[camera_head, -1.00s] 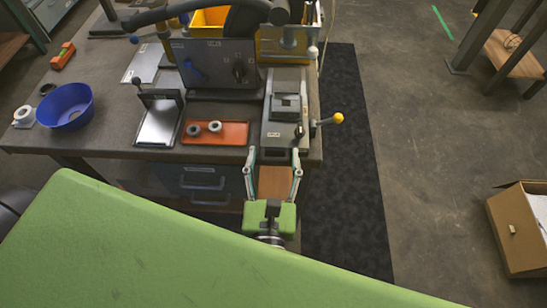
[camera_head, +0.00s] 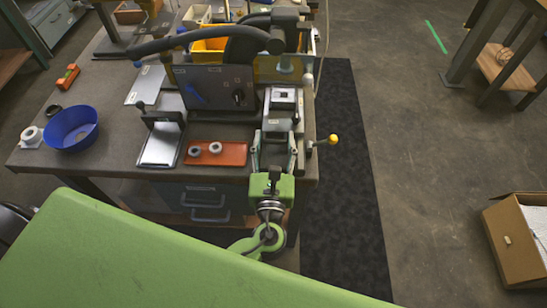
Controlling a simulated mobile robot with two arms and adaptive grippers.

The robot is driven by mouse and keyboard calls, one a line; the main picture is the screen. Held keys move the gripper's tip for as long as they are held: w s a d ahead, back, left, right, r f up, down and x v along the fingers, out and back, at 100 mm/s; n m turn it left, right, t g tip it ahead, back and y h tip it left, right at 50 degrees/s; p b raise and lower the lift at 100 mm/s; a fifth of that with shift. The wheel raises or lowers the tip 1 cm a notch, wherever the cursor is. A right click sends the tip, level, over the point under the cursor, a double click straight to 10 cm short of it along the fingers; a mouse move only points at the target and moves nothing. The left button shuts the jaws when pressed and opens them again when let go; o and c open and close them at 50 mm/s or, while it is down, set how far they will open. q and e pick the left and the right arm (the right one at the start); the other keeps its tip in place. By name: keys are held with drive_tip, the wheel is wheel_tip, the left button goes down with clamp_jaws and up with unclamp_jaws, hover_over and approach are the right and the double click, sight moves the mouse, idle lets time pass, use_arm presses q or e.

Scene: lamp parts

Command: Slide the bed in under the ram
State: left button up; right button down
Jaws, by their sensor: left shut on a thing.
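The bed (camera_head: 283,98) is a grey block with a square top piece, on a light grey slide at the right end of the workbench. My left gripper (camera_head: 274,138) reaches in from the bench's front edge, its fingers around the near part of the bed unit and shut on it. The fingers partly hide the hold. My right gripper is not in view.
A yellow-knobbed lever (camera_head: 332,139) sticks out to the right of the slide. An orange tray (camera_head: 216,163) with two small rings lies left of my gripper, near a metal plate (camera_head: 159,148) and a blue bowl (camera_head: 73,128).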

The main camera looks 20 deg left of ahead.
use_arm(q)
drive_tip(key=shift+w+a, duration=0.3)
drive_tip(key=shift+w, duration=0.2)
drive_tip(key=shift+s+r, duration=0.1)
drive_tip(key=o, duration=1.3)
drive_tip(key=shift+o, duration=0.2)
drive_tip(key=shift+w+a, duration=0.1)
drive_tip(key=shift+w, duration=0.15)
drive_tip(key=v, duration=1.2)
drive_tip(key=shift+s, duration=0.1)
